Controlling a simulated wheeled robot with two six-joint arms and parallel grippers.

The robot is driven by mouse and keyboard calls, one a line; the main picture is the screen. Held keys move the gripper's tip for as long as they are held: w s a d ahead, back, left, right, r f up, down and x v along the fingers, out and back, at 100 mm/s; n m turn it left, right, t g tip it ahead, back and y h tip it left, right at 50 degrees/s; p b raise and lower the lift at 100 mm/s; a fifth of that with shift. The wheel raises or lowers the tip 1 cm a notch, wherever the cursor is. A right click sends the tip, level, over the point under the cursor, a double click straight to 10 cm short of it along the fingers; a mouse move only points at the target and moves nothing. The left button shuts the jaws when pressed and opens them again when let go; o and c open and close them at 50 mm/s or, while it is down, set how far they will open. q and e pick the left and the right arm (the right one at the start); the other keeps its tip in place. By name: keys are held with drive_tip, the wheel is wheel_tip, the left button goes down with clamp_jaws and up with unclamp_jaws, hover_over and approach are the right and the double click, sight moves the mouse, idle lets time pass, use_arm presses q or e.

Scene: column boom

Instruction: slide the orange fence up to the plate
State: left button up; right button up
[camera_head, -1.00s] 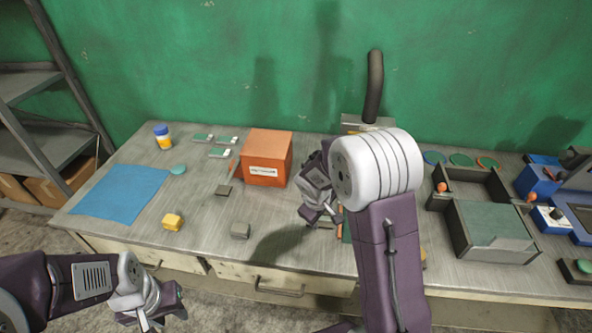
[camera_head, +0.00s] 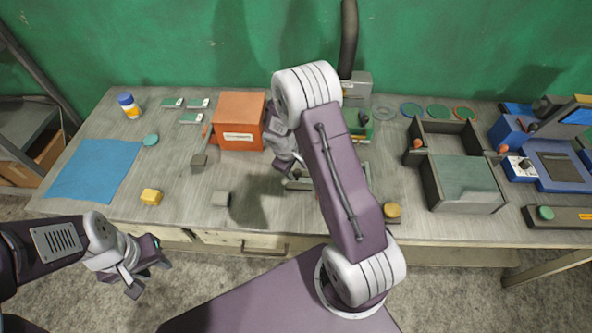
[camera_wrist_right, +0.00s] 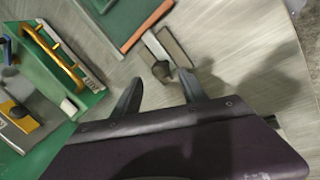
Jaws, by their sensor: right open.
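In the right wrist view, an orange-brown strip (camera_wrist_right: 146,31) runs along the edge of a green plate (camera_wrist_right: 126,12); I cannot tell for sure that it is the fence. Beside it lies a grey metal block (camera_wrist_right: 168,46) with a dark knob (camera_wrist_right: 161,70). My right gripper (camera_wrist_right: 158,88) is open and empty, its fingertips on either side of the knob's near side, with no visible contact. In the head view my right gripper (camera_head: 288,164) is low over the bench, and my forearm hides much of this spot. My left gripper (camera_head: 148,277) hangs off the bench's front; its jaw gap is unclear.
A labelled orange box (camera_head: 238,118) stands left of my right gripper. A green tray (camera_wrist_right: 82,90) with a yellow bar (camera_wrist_right: 62,58) is close by on the left in the wrist view. A dark fixture (camera_head: 465,180) with orange knobs stands right. The blue mat (camera_head: 95,170) is clear.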

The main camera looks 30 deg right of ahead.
sight(296, 171)
drive_tip(key=x, duration=0.3)
drive_tip(key=shift+s, duration=0.1)
drive_tip(key=shift+s+f, duration=0.1)
drive_tip(key=shift+f, duration=0.25)
drive_tip(key=shift+f, duration=0.1)
clamp_jaws()
drive_tip(key=shift+w+d, duration=0.1)
drive_tip(key=shift+w, duration=0.15)
idle(0.7)
